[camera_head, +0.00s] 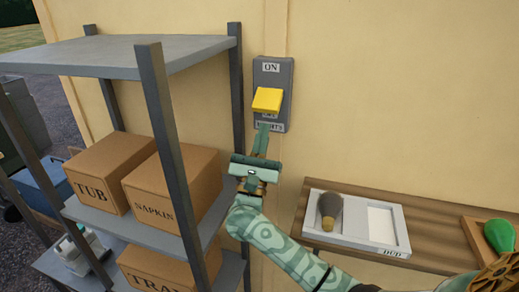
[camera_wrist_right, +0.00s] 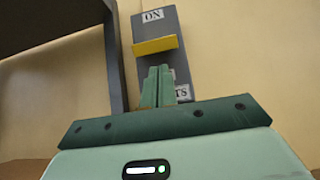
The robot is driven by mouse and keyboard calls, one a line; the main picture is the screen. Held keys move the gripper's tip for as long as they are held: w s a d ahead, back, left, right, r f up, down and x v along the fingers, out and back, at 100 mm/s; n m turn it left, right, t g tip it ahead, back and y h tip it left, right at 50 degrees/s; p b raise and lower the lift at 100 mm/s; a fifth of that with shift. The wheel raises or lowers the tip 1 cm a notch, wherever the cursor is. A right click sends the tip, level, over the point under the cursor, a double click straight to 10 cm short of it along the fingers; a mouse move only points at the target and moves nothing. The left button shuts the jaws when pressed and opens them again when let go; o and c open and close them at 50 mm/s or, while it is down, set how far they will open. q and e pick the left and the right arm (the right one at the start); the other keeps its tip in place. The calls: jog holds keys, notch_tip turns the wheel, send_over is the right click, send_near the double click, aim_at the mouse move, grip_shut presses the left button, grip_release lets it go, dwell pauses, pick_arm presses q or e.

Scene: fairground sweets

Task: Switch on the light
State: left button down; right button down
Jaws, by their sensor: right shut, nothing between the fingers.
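The light switch is a grey plate (camera_head: 284,76) on the cream wall with a yellow lever (camera_head: 267,100). The label ON is above the lever; the labels below are partly hidden. My right gripper (camera_head: 262,140) is shut and empty, its fingers pointing up just below the lever, in front of the plate's lower part. In the right wrist view the shut fingers (camera_wrist_right: 157,86) stand under the yellow lever (camera_wrist_right: 155,45), with the grey plate (camera_wrist_right: 175,22) behind. I cannot tell if the fingertips touch the lever. My left gripper is not in view.
A grey metal shelf (camera_head: 180,47) stands close at the left, its post beside the switch, with cardboard boxes (camera_head: 173,190) on it. At the right, a wooden ledge (camera_head: 430,225) bears a white tray (camera_head: 355,247) holding a dark bulb (camera_head: 330,207); a green bulb (camera_head: 499,236) lies further right.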

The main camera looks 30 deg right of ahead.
aim_at(266, 104)
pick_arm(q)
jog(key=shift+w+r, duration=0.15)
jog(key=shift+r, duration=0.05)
pick_arm(e)
jog(key=shift+x, duration=1.4)
